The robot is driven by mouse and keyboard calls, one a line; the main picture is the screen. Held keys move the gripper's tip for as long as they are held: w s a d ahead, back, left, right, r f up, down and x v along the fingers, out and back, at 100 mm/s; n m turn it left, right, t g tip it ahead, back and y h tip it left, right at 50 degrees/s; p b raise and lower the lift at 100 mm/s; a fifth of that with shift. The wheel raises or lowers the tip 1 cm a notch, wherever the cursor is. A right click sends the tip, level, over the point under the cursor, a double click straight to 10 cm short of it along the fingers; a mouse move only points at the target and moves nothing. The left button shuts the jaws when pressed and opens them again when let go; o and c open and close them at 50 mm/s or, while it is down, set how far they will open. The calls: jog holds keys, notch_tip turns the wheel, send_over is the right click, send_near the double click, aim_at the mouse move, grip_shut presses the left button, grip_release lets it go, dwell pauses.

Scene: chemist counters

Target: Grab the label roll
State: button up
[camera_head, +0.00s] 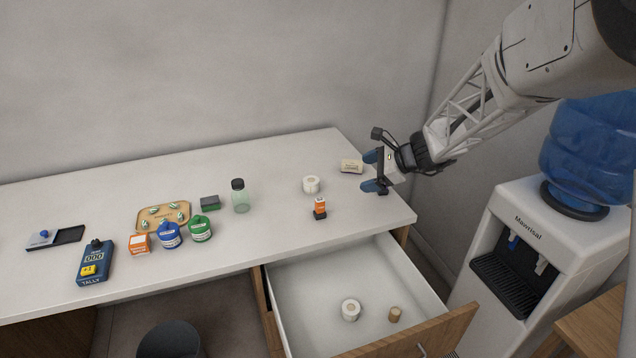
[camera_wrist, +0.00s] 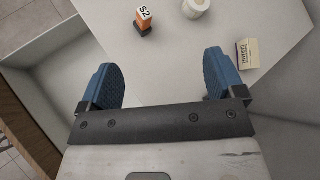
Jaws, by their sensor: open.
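One white roll (camera_head: 311,185) stands on the counter near its right end. It also shows at the top edge of the wrist view (camera_wrist: 195,8), partly cut off. A second white roll (camera_head: 350,310) is inside the open drawer. I cannot tell which of the two is the label roll. My gripper (camera_head: 371,171) is above the right end of the counter, to the right of the counter roll and apart from it. Its blue fingers are spread with nothing between them, as the wrist view (camera_wrist: 160,70) also shows.
A small orange and black stamp (camera_head: 320,208) stands just in front of the counter roll. A cream box (camera_head: 351,166) is behind it, near my gripper. A green bottle (camera_head: 240,196) stands to the left. The drawer (camera_head: 300,318) also holds a tan cylinder (camera_head: 394,314).

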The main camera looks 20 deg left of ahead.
aim_at(315, 181)
jog(key=w+a+f+m+y, duration=0.1)
jog(key=w+a+f+m, duration=0.1)
jog(key=a+f, duration=0.2)
jog(key=w+a+f+m, duration=0.1)
jog(key=w+a+f, duration=0.2)
jog(key=a+f, duration=0.1)
jog(key=w+a+f+m+y, duration=0.1)
jog(key=w+a+f+m, duration=0.1)
jog(key=a, duration=0.4)
jog(key=shift+w+a+f+m+t+y, duration=0.15)
jog(key=shift+w+f+t, duration=0.1)
jog(key=shift+f, duration=0.3)
jog(key=shift+w+a+f+m+t+y, duration=0.15)
jog(key=shift+w+f, duration=0.1)
jog(key=shift+f, duration=0.25)
jog(key=shift+x, duration=1.3)
jog(key=shift+a, duration=0.1)
jog(key=shift+x, duration=2.5)
jog(key=shift+w+f, duration=0.15)
jog(key=c, duration=1)
